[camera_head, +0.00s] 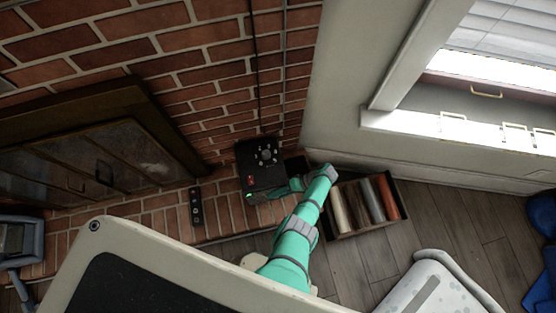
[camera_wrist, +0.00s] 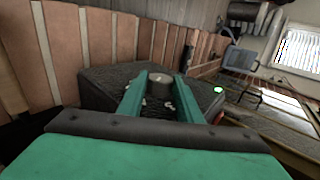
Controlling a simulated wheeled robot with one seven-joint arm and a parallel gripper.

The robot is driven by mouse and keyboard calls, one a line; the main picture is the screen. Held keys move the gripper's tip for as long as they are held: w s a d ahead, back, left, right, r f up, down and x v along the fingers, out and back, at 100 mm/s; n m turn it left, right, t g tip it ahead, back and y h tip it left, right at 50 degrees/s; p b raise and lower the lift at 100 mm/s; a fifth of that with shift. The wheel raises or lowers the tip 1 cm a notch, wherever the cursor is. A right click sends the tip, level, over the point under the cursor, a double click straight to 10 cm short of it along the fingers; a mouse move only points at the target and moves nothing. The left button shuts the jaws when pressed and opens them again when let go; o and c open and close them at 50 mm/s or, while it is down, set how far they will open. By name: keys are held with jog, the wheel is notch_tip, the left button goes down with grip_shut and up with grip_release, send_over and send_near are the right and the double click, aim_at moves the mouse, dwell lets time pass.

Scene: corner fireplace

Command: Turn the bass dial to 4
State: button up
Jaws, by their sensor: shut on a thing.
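A black speaker-like box (camera_head: 262,177) stands on the brick hearth by the wall in the head view, with a round control and pale marks on its top and a small red part. The box (camera_wrist: 108,84) also shows in the wrist view. There, my gripper (camera_wrist: 160,88) has its two teal fingers on either side of a round grey dial (camera_wrist: 160,78), shut on it. Pale marks lie around the dial; its label and setting are not readable.
An open crate of rolled or upright items (camera_head: 352,231) stands right of my arm on the wood floor. A dark strip with round spots (camera_head: 196,207) lies on the bricks at left. A fireplace screen (camera_head: 110,160) and window sill (camera_head: 440,128) flank the corner.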

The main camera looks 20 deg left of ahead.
jog(key=shift+s, duration=0.1)
jog(key=o, duration=1)
jog(key=shift+o, duration=0.2)
jog(key=v, duration=1.1)
jog(key=shift+s, duration=0.1)
